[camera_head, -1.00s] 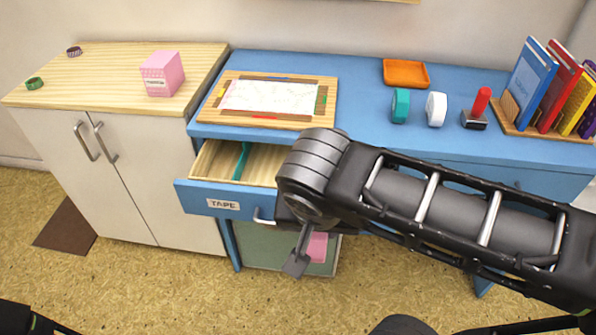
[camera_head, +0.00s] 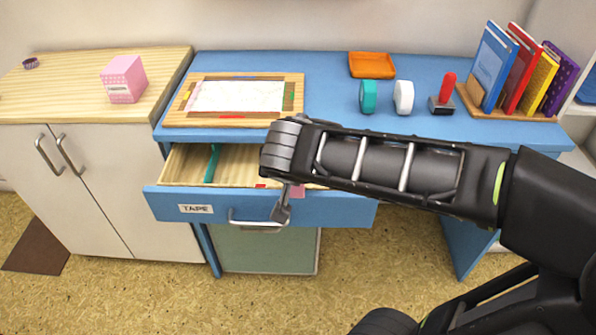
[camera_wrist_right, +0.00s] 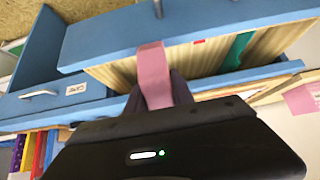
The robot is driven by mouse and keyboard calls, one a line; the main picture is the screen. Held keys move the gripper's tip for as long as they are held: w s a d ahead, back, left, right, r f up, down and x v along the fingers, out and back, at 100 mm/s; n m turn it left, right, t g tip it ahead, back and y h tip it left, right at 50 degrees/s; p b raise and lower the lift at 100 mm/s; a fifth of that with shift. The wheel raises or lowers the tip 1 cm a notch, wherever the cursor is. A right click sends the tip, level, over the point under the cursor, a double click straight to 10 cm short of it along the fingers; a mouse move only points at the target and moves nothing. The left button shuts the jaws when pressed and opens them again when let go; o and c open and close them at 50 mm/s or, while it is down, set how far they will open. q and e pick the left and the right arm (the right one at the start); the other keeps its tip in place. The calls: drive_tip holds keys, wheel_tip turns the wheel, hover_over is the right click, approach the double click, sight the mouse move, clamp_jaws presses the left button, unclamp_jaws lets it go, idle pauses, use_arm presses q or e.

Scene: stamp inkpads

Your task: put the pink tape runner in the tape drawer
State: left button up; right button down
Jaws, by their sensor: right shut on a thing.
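The pink tape runner (camera_head: 297,191) is mostly hidden behind my right gripper (camera_head: 284,206) in the head view. In the right wrist view the pink tape runner (camera_wrist_right: 153,72) stands out between the dark fingers of my right gripper (camera_wrist_right: 158,90), which is shut on it. The tape drawer (camera_head: 330,208), blue with a wooden inside and a "TAPE" label, is open. The gripper and runner appear at its front edge, over the opening; their height above the drawer floor is unclear. My left gripper is out of view.
The blue desk (camera_head: 330,90) carries a wooden-framed board (camera_head: 294,101), an orange tray (camera_head: 372,65), a teal roll (camera_head: 368,97), a white roll (camera_head: 403,97), a red-handled stamp (camera_head: 443,95) and several books. A pink box (camera_head: 124,80) stands on the left cabinet.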

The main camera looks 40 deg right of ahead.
drive_tip(key=w+d, duration=0.4)
drive_tip(key=w, duration=0.2)
drive_tip(key=f, duration=0.2)
drive_tip(key=w+d+f+b, duration=0.1)
drive_tip(key=f, duration=0.4)
drive_tip(key=shift+w+d+f+b, duration=0.35)
drive_tip(key=shift+d+f, duration=0.05)
drive_tip(key=shift+f, duration=0.2)
drive_tip(key=shift+w+d+f+b, duration=0.15)
drive_tip(key=shift+f+b, duration=0.1)
drive_tip(key=shift+f, duration=0.3)
drive_tip(key=shift+w+d+f+b, duration=0.1)
drive_tip(key=shift+f+b, duration=0.15)
drive_tip(key=shift+f, duration=0.3)
drive_tip(key=g+p, duration=0.1)
drive_tip(key=p, duration=0.1)
drive_tip(key=r+y+p, duration=0.1)
drive_tip(key=p, duration=0.1)
drive_tip(key=shift+w+d+g+p, duration=0.2)
drive_tip(key=shift+g+p, duration=0.1)
drive_tip(key=shift+g, duration=0.1)
drive_tip(key=shift+w+f+g+y+p, duration=0.1)
drive_tip(key=shift+f+g+y+p, duration=0.1)
drive_tip(key=shift+g+y+p, duration=0.35)
wheel_tip(320, 180, down, 2)
drive_tip(key=shift+f+b, duration=0.1)
drive_tip(key=shift+b, duration=0.2)
